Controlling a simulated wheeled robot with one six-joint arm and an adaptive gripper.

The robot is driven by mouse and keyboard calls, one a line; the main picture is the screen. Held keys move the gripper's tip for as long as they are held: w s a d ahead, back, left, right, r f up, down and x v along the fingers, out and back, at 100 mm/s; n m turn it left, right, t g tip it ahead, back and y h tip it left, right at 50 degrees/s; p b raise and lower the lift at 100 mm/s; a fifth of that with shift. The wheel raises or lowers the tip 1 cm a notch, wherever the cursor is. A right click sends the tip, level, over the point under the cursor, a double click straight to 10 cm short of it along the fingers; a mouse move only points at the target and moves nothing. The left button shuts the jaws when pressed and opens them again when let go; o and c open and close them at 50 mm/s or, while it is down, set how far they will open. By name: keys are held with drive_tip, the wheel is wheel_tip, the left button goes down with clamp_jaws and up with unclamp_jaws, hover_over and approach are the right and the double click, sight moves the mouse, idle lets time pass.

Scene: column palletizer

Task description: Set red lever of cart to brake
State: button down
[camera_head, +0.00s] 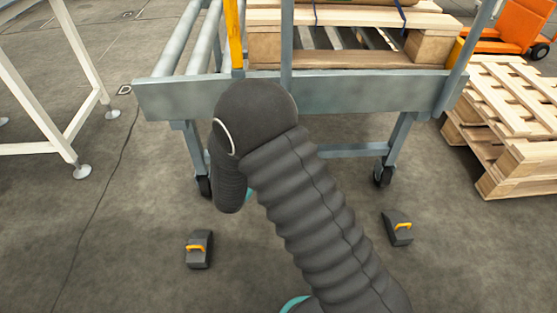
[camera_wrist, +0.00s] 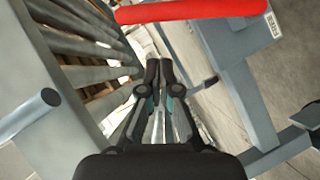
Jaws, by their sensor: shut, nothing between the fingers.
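The red lever (camera_wrist: 192,11) shows as a thick bar across the top of the wrist view, lying nearly level in the picture. My gripper (camera_wrist: 158,66) is shut and empty, with its fingertips below the lever in that picture; I see no contact with it. The grey-blue cart (camera_head: 180,97) stands ahead in the head view, with rollers on top and wheels below. Its frame (camera_wrist: 240,80) and rollers (camera_wrist: 92,46) also show in the wrist view. In the head view my arm covers part of the cart's front, and the lever and gripper cannot be made out.
A wooden pallet (camera_head: 350,55) rests on the cart. Stacked pallets (camera_head: 510,115) stand at the right, with an orange machine (camera_head: 515,25) behind. A white frame (camera_head: 40,105) stands at the left. Two dark wedges with yellow handles (camera_head: 199,250) (camera_head: 397,228) lie on the floor before the cart.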

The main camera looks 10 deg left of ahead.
drive_tip(key=v, duration=0.9)
drive_tip(key=shift+f, duration=0.1)
drive_tip(key=s+d+f+n+g+h, duration=0.3)
drive_tip(key=s+d+n+g, duration=0.1)
drive_tip(key=s+d, duration=0.15)
drive_tip(key=s+d+r+m+g+p, duration=0.2)
drive_tip(key=s+d+r+g, duration=0.45)
drive_tip(key=d, duration=0.45)
drive_tip(key=s+d+r+m+y+p, duration=0.2)
drive_tip(key=d+r+m, duration=0.2)
drive_tip(key=r, duration=0.5)
drive_tip(key=s+d+r+m+t+y+p, duration=0.1)
drive_tip(key=s+d+r+m+y+p, duration=0.1)
drive_tip(key=d+r, duration=0.4)
drive_tip(key=s+d+r+m+y+p, duration=0.1)
drive_tip(key=s+d+r+m+y, duration=0.2)
drive_tip(key=r, duration=1)
drive_tip(key=s+d+m, duration=0.1)
drive_tip(key=d+m, duration=0.1)
drive_tip(key=d, duration=0.1)
drive_tip(key=shift+m+t+p, duration=0.35)
drive_tip(key=shift+m+p, duration=0.05)
